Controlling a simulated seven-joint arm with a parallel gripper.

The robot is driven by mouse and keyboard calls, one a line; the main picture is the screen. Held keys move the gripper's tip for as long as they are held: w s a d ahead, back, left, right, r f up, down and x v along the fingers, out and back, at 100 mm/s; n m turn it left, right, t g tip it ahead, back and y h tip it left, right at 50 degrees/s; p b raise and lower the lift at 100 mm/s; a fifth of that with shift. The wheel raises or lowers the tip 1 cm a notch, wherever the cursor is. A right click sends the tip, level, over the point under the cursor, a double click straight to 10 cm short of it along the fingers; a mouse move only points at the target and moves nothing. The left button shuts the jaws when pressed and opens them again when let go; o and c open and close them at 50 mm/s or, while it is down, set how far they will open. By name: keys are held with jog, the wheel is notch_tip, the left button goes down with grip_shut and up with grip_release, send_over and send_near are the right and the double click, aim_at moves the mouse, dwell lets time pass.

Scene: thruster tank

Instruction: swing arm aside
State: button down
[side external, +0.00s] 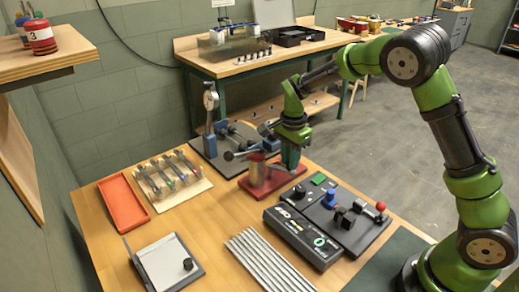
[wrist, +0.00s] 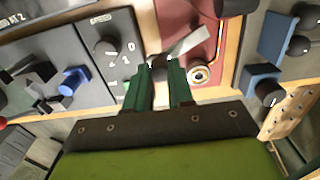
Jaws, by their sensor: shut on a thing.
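In the wrist view my gripper's two green fingers (wrist: 165,68) are close together on the near end of a flat silver bar, which looks like the swing arm (wrist: 192,42). The bar slants up and right from the fingers over the red base (wrist: 205,22). A ringed round fitting (wrist: 198,74) sits on the base just right of the fingers. The fingers hide the bar's near end.
An orange tray (side external: 123,202), a rack of rods (side external: 172,176) and metal strips (side external: 268,262) lie on the wooden table.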

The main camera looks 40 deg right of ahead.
jog(key=shift+a+r+m, duration=0.1)
jog(key=shift+a+m, duration=0.1)
jog(key=shift+m, duration=0.3)
jog(key=shift+s, duration=0.1)
jog(key=c, duration=1)
grip_release()
notch_tip(320, 180, up, 17)
jog(key=shift+f, duration=0.1)
